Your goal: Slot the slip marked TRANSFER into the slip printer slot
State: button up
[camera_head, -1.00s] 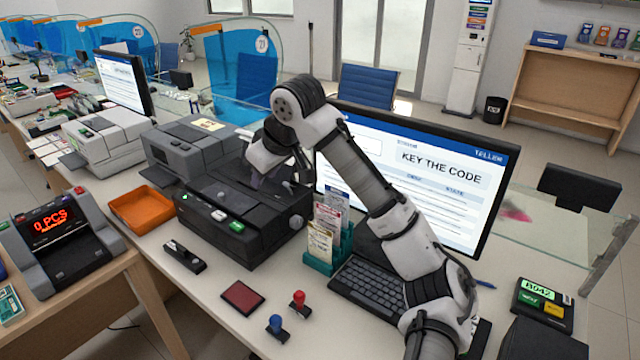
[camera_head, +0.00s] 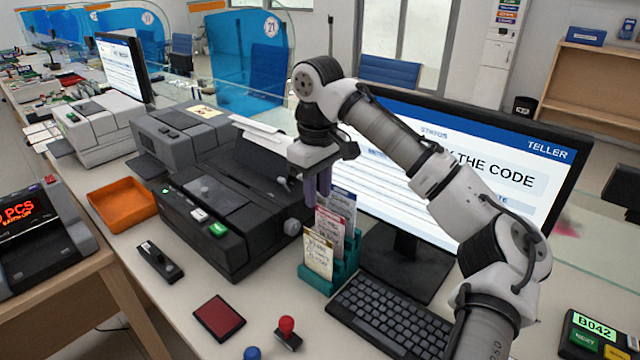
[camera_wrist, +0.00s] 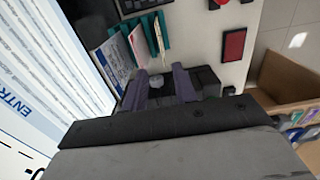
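Several upright slips stand in a teal holder (camera_head: 318,284) right of the black slip printer (camera_head: 222,222): a yellowish front slip (camera_head: 318,255), a reddish one (camera_head: 329,230) and a blue-edged one (camera_head: 341,206). I cannot read which is marked TRANSFER. My gripper (camera_head: 318,196) points down, just behind and above the slips, beside the printer's right side. In the wrist view its purple fingers (camera_wrist: 159,84) are apart with nothing held between them. There the yellowish slip (camera_wrist: 155,40) and blue slip (camera_wrist: 113,62) show beyond the fingertips. The printer's slot is not clearly visible.
A large monitor (camera_head: 500,175) stands close behind and right of my gripper, with a keyboard (camera_head: 390,318) before it. A red ink pad (camera_head: 218,317), red-handled stamp (camera_head: 287,330) and stapler (camera_head: 160,262) lie in front. An orange tray (camera_head: 122,205) is left.

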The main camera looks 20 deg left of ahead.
aim_at(318, 235)
notch_tip(318, 235, down, 12)
jog(key=shift+f+p, duration=0.1)
jog(key=shift+p, duration=0.65)
grip_shut()
jog(key=shift+r+p, duration=4)
jog(key=shift+r, duration=0.5)
jog(key=shift+r+p, duration=0.75)
jog(key=shift+r, duration=0.6)
jog(key=shift+s+f, duration=0.1)
